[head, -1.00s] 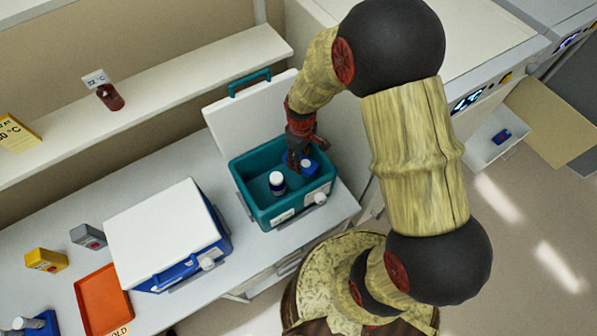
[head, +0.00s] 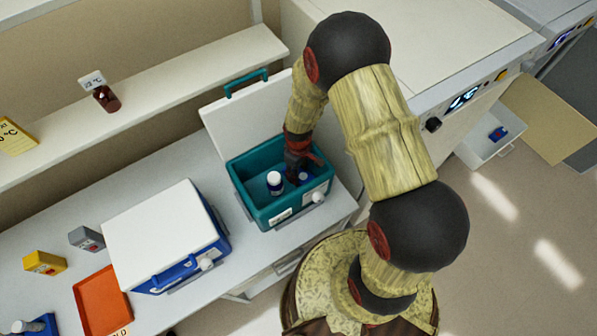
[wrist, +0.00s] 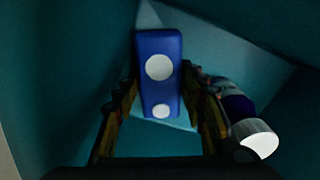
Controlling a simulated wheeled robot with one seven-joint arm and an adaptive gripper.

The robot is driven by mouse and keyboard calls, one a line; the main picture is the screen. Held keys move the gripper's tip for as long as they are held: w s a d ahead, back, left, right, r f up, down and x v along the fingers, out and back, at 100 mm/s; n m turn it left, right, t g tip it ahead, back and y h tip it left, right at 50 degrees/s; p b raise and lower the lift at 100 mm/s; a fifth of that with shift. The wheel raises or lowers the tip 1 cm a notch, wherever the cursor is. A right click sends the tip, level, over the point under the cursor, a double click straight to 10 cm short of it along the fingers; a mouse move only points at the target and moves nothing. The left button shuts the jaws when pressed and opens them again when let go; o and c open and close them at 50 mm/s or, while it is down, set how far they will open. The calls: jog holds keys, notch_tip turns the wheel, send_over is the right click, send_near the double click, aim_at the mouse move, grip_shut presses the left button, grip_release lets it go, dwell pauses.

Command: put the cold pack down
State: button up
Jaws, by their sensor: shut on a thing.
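The cold pack (wrist: 159,62) is a blue block with white round spots. My gripper (wrist: 160,105) is shut on it, with one finger on each side in the wrist view. In the head view my gripper (head: 297,175) is down inside the open teal box (head: 264,219), at its right part, and a bit of the cold pack (head: 305,178) shows beside the fingers. The wrist view cannot tell me whether the pack touches the box floor. A white-capped bottle (head: 275,184) stands in the box left of my gripper; it is at the lower right in the wrist view (wrist: 255,137).
The teal box's white lid (head: 240,125) stands open behind it. A closed blue and white cooler (head: 165,235) is to the left, then an orange tray (head: 102,302) and grey (head: 87,238) and yellow (head: 44,263) blocks. A shelf (head: 180,85) runs along the back.

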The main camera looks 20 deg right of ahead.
jog(key=shift+f, duration=0.15)
jog(key=o, duration=1)
jog(key=shift+o, duration=0.2)
